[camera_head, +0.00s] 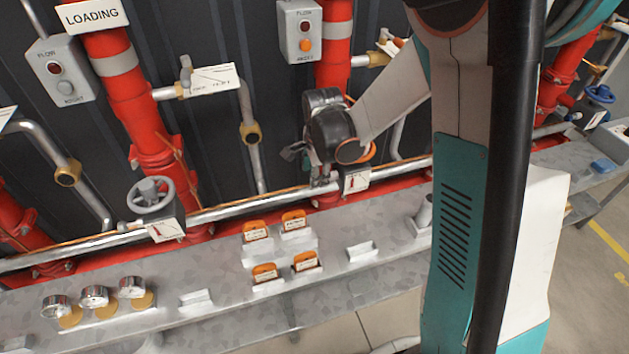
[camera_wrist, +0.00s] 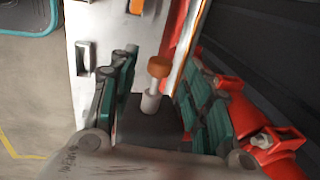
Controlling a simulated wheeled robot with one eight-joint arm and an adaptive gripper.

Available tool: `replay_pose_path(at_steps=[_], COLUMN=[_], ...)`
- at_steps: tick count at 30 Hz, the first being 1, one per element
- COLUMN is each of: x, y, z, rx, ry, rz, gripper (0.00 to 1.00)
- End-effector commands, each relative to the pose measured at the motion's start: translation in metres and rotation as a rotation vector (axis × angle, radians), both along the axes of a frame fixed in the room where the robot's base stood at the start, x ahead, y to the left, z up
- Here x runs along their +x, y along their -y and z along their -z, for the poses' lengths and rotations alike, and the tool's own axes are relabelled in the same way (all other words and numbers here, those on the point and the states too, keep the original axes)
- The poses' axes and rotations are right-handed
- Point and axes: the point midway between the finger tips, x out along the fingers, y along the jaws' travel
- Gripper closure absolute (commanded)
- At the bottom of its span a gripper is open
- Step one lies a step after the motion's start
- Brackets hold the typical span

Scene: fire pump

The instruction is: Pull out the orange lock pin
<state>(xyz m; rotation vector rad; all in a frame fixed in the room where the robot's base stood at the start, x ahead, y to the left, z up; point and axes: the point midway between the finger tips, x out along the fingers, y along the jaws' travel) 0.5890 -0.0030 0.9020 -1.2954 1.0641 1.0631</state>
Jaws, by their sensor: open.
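In the wrist view an orange knob (camera_wrist: 158,67), which looks like the head of the lock pin, tops a pale cylindrical post (camera_wrist: 150,101). It lies between the two teal-and-dark fingers of my gripper (camera_wrist: 163,58), with space on both sides. The gripper is open and holds nothing. In the head view my gripper (camera_head: 309,164) is down beside the long pipe at the back of the bench. My wrist hides the pin there.
A long silver pipe (camera_head: 225,210) runs behind the metal bench (camera_head: 205,262). Red vertical pipes (camera_head: 130,95) and a grey handwheel (camera_head: 150,192) stand left. Orange tags (camera_head: 293,221), small white holders (camera_head: 362,251) and gauges (camera_head: 95,296) sit on the bench.

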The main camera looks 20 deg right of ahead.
Motion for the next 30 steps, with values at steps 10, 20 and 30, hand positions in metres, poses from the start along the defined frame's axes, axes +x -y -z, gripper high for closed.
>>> replay_pose_path(at_steps=[10,20,30], x=[0.005,0.005,0.005], y=[0.000,0.000,-0.007], z=[0.023,0.023,0.023], rx=[0.000,0.000,0.001], ry=[0.000,0.000,0.000], rz=[0.000,0.000,-0.002], gripper=[0.55,0.80,1.00])
